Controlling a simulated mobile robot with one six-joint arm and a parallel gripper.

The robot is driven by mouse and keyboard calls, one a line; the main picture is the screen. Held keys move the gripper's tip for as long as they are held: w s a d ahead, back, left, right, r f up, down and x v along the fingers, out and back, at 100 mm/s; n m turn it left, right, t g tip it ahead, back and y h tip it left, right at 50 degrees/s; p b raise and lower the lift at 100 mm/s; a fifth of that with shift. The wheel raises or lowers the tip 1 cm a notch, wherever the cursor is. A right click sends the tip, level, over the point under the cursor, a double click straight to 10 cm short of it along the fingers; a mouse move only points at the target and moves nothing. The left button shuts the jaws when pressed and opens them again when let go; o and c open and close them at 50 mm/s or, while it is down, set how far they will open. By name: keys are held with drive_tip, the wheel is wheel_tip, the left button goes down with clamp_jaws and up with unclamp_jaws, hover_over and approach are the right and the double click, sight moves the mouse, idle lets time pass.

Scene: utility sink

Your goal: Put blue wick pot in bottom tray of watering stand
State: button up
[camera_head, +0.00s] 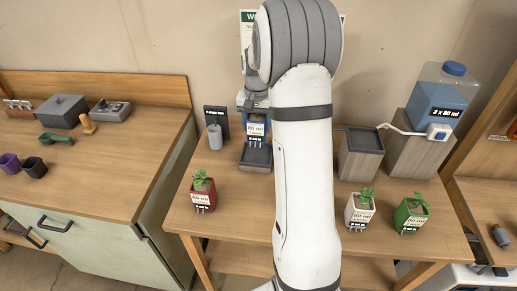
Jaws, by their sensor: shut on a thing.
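The blue wick pot (246,127), with a white label on its front and short wicks below, shows just left of my arm. My gripper (255,100) is shut on it, though the fingers are small and partly hidden by my arm. The pot is at the back of a dark, low tray (256,158) at the left end of the watering stand. Whether its wicks touch the tray or hang above it I cannot tell. The stand's higher tray (365,140) tops a wooden block to the right, and a tube links it to the water tank (440,100).
A red pot (203,197) stands front left, and white (359,213) and green (409,219) pots stand front right. A grey cylinder (215,137) stands by a dark sign (216,117). My arm hides the table's middle. A counter (110,170) is at left.

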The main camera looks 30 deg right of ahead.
sight(257, 141)
drive_tip(key=shift+f+p, duration=0.5)
drive_tip(key=shift+f, duration=3.1)
drive_tip(key=shift+f, duration=0.2)
drive_tip(key=o, duration=1.1)
drive_tip(key=shift+r, duration=0.1)
